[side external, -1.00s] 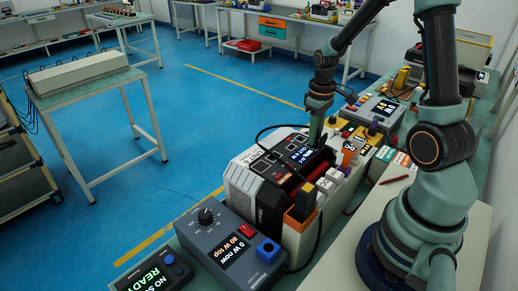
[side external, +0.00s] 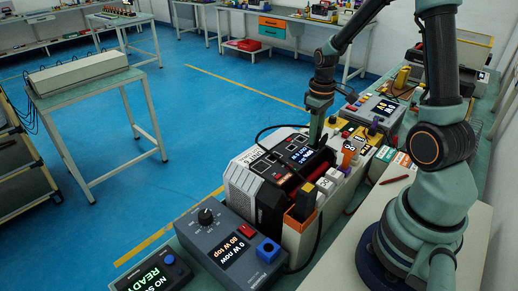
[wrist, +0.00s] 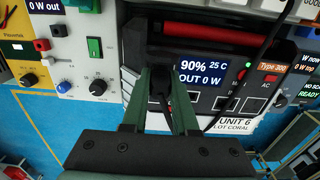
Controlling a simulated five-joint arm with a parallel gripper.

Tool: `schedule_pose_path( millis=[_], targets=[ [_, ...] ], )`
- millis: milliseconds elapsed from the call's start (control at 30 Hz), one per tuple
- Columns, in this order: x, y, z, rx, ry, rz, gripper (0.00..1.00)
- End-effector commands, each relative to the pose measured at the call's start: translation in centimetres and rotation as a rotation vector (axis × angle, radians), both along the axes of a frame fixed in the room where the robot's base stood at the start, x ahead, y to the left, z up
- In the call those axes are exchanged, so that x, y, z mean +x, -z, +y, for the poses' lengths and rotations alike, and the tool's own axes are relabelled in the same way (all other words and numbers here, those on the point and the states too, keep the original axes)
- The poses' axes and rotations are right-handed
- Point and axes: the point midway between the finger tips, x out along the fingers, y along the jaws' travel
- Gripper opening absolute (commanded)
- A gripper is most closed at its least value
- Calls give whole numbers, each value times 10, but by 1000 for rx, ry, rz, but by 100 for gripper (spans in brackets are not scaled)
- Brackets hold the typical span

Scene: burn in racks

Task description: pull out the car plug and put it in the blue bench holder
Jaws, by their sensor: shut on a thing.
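My gripper (wrist: 160,75) is shut on the black car plug (wrist: 160,92), whose body shows between the two green fingers in the wrist view. They are at the front panel of the power unit (wrist: 215,103), left of its display reading 90%, OUT 0 W. I cannot tell whether the plug's tip is still inside the socket. In the side view my gripper (side external: 315,143) is low over the unit (side external: 258,172), and the plug is hidden. A blue block with a dark hole (side external: 268,250), apparently the bench holder, is at the right end of the grey load box.
The grey load box (side external: 225,245) reads 0 W now, 80 W top. An orange holder (side external: 299,220) with upright items stands beside the unit. A black cable (side external: 262,132) loops over the unit. More instruments (side external: 380,105) crowd the bench behind.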

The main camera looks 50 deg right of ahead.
Motion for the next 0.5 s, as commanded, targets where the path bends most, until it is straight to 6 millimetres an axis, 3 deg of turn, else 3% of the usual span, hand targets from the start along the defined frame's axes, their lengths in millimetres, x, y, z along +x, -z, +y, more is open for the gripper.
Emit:
schedule_pose_path(
  millis=[500],
  targets=[
    [2,-8,-2,-4,1,-8,0]
  ],
)
